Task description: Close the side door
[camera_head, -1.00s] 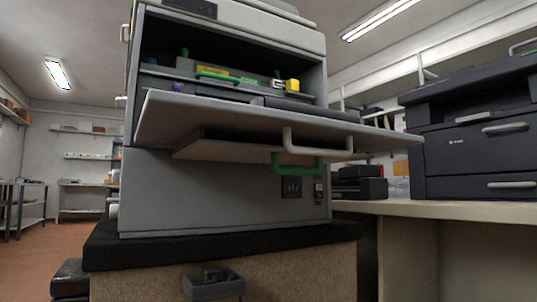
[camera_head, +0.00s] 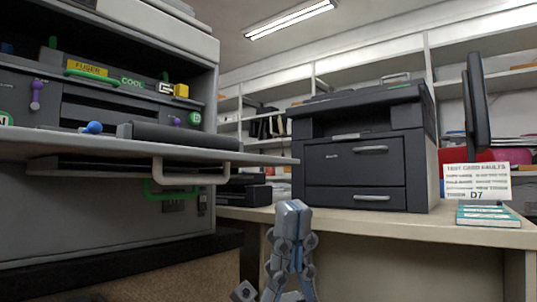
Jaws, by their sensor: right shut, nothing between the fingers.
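The side door (camera_head: 180,146) is a grey panel on the large printer (camera_head: 70,220) at the left. It is open, folded down and sticking out nearly level to the right. A pale bar handle (camera_head: 190,179) hangs under its front edge, with a green handle (camera_head: 158,194) behind it. My right gripper (camera_head: 293,208) stands upright at the lower middle, fingers shut and empty. In the picture it is to the right of the door and below its edge, apart from it. My left gripper is not in view.
Inside the opening are a yellow fuser label (camera_head: 87,68), green and purple levers and a blue knob (camera_head: 93,127). A dark printer (camera_head: 365,170) stands on the right counter (camera_head: 400,222). A sign (camera_head: 476,182) and a monitor (camera_head: 478,105) are at the far right.

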